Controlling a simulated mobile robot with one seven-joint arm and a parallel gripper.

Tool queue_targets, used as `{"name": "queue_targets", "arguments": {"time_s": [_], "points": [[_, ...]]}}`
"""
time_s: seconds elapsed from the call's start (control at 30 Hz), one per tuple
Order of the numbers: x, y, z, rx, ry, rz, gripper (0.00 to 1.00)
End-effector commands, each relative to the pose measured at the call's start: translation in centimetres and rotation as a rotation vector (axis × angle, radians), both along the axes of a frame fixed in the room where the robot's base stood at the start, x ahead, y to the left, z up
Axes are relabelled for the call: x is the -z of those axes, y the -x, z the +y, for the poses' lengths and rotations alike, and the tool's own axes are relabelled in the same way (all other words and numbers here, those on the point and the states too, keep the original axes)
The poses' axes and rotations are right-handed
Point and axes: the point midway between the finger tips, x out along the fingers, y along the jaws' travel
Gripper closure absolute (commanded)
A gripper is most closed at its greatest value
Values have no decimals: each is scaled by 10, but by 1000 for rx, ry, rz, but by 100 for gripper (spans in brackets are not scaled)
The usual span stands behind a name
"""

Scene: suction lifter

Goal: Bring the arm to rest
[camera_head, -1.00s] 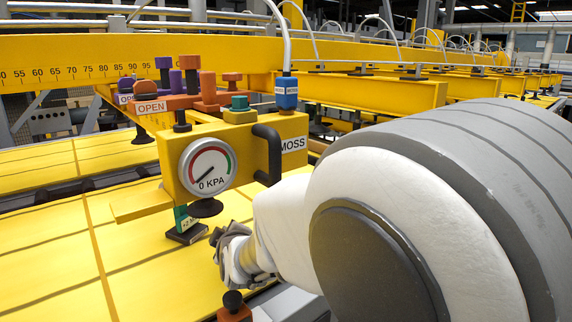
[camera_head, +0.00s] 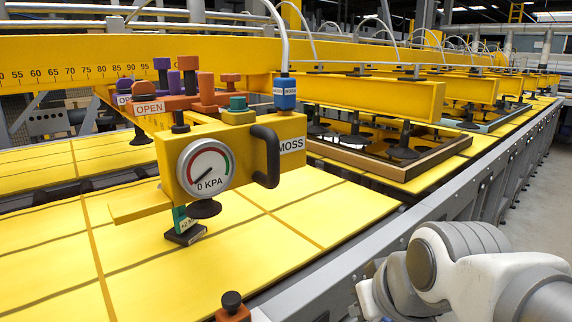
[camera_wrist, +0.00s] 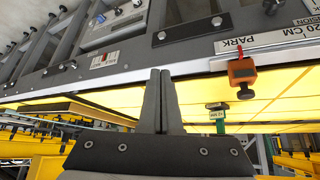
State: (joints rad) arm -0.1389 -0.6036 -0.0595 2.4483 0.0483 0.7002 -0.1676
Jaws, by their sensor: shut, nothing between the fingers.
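My gripper (camera_wrist: 160,75) is shut and empty; its two dark fingers lie together in the wrist view. In the head view my arm is folded at the lower right, beside the grey rail and clear of the lifter; the fingertips cannot be made out there. The yellow suction lifter (camera_head: 224,140) hangs over the yellow panels at left centre. Its gauge (camera_head: 206,168) reads 0 KPA, and a label reads MOSS. A black handle (camera_head: 268,157) is on its right side. A green-and-black block (camera_head: 184,226) stands below it.
Yellow panels (camera_head: 340,212) cover the table. A wooden frame (camera_head: 380,160) lies behind the lifter. The grey rail (camera_head: 440,195) runs along the table's right edge. An orange slider with a dark knob (camera_head: 232,306) is at the front; it shows by a PARK label in the wrist view (camera_wrist: 242,74).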

Motion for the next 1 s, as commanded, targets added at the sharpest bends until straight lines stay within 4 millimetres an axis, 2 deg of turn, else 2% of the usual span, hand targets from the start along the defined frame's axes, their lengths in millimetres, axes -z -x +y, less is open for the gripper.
{"name": "queue_targets", "arguments": {"time_s": [0.03,0.17,0.2,0.3,0.6,0.77,1.0], "points": [[1,17,-11,61,-1,24,100],[8,60,-32,223,0,100,100],[-7,62,-32,231,-1,111,100],[-31,60,-31,221,-2,111,100],[-82,59,-31,218,-2,110,100],[-93,59,-30,216,-2,110,100],[-93,59,-30,216,-3,109,100]]}}
